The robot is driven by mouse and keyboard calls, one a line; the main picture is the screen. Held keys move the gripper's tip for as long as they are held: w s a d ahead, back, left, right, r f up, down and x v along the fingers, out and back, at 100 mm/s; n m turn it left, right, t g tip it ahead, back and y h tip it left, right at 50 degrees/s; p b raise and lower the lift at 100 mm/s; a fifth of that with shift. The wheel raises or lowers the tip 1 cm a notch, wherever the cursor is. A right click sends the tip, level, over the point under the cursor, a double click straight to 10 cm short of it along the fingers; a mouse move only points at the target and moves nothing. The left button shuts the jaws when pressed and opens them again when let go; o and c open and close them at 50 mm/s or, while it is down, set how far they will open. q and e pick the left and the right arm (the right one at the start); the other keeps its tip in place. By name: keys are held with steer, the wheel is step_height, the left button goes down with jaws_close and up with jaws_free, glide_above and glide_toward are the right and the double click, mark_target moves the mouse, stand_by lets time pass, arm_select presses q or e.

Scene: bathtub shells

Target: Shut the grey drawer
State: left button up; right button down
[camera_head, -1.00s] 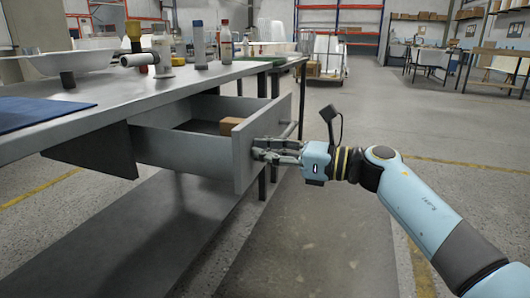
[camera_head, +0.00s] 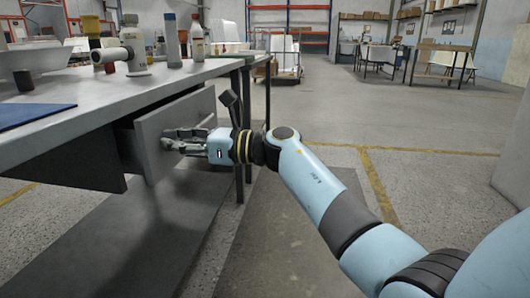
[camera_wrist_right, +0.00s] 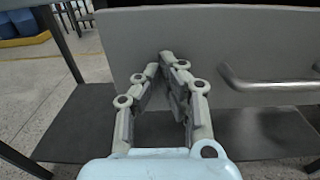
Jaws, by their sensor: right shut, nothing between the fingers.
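The grey drawer (camera_head: 178,125) is under the workbench at the left in the head view. My left gripper is not in view.
The workbench top (camera_head: 120,85) carries a blue mat (camera_head: 30,114), a microscope-like device (camera_head: 130,48) and several bottles. Bench legs (camera_head: 240,150) stand just behind my right gripper. The floor to the right is open.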

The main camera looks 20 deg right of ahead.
mark_target(159, 140)
steer(key=x, duration=0.3)
steer(key=shift+a, duration=0.1)
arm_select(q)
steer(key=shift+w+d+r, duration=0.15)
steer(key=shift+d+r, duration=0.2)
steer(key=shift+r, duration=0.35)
arm_select(e)
steer(key=shift+w+a+r, duration=0.1)
steer(key=shift+w, duration=0.1)
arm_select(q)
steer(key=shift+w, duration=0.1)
arm_select(e)
steer(key=shift+a, duration=0.1)
arm_select(q)
steer(key=shift+b, duration=0.3)
